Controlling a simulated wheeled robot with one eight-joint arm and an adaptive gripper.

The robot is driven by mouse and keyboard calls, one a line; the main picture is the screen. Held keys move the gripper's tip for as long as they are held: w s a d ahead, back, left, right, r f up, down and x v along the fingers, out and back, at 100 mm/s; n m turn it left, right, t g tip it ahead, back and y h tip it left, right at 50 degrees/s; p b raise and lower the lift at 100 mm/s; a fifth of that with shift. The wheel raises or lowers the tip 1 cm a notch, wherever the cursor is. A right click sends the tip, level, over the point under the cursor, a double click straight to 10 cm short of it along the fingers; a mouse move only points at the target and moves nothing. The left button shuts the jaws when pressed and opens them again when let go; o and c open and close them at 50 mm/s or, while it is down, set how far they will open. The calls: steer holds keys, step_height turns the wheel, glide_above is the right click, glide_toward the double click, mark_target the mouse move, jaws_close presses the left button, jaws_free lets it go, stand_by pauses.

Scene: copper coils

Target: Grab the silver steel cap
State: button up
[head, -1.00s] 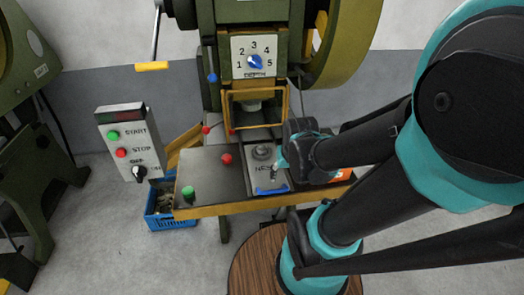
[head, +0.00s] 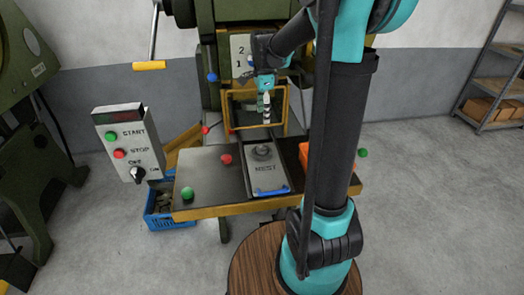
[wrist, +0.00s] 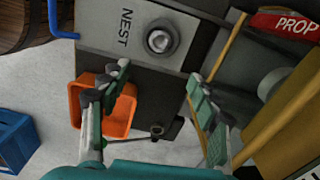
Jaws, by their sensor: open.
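A round silver-grey metal piece (head: 262,152), which looks like the steel cap, sits on the plate marked NEST (head: 267,180) in the head view. In the wrist view the piece (wrist: 160,39) shows a domed, shiny centre, and nothing covers it. My gripper (head: 266,112) is raised in front of the yellow guard frame, above and behind the piece in the head view. In the wrist view my gripper (wrist: 157,80) has its two fingers wide apart with nothing between them. The piece lies beyond the fingertips, apart from them.
The yellow guard frame (wrist: 292,110) is close beside the right finger. An orange bin (wrist: 118,122) is partly behind the left finger. A blue handle (head: 272,191) is at the plate's front. A red button (head: 226,159) and a green one (head: 187,192) are on the table's left.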

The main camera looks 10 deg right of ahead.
glide_above(262, 148)
steer(key=f, duration=1)
steer(key=shift+w+d+f, duration=0.1)
steer(key=shift+d+f, duration=0.15)
steer(key=shift+a+f, duration=0.2)
steer(key=shift+f, duration=2.45)
steer(key=c, duration=1.2)
